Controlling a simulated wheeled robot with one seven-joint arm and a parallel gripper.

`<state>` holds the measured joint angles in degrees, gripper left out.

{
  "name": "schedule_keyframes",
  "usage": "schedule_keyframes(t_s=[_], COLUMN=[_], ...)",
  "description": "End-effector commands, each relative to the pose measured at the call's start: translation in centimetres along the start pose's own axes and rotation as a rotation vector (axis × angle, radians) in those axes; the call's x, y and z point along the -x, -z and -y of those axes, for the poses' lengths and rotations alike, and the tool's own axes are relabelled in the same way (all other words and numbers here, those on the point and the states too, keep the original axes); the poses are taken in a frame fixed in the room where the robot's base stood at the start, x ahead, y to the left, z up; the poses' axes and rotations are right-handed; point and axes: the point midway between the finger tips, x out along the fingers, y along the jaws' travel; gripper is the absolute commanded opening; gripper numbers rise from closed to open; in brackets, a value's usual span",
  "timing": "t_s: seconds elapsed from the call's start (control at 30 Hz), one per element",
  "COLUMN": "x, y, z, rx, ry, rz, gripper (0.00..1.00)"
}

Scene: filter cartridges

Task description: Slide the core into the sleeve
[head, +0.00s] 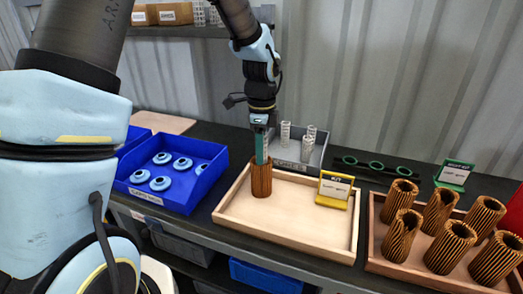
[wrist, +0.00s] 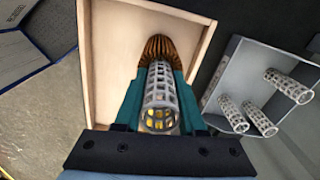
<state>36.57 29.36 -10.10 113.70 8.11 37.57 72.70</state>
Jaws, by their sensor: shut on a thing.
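My gripper (head: 261,158) has teal fingers and points down at the top of a brown pleated sleeve (head: 261,182). The sleeve stands upright in the light wooden tray (head: 300,232). In the wrist view my gripper (wrist: 160,78) is shut on a pale lattice core (wrist: 160,98), with a finger on each side. The core's far end meets the sleeve (wrist: 158,46) and overlaps it in the picture; I cannot tell how far, if at all, it is inside. In the head view the fingers hide the core.
A yellow KIT sign (head: 333,190) stands in the tray. A grey bin (head: 287,165) behind holds several lattice cores. A blue bin (head: 180,198) with several blue caps is at left. A brown tray (head: 375,250) with several pleated sleeves is at right. A green-ringed rack (head: 376,167) lies behind.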

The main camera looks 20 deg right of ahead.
Motion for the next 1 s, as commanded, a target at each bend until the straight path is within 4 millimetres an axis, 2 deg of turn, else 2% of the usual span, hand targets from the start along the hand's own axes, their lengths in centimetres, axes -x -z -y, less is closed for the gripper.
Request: schedule_keyframes(t_s=[0.03,0.07,0.37,0.6,0.73,1.0], x=[-0.1,-0.1,-0.1,0.0,0.7,5.7], y=[0.0,0.0,0.0,0.0,0.0,0.0], z=[0.0,0.0,0.0,0.0,0.1,0.1], rx=[0.000,0.000,0.000,0.000,0.001,0.001], ry=[0.000,0.000,-0.001,0.000,0.001,0.005], rz=[0.000,0.000,0.000,0.000,0.000,-0.001], gripper=[0.00,0.41,0.74,0.74,0.74,0.74])
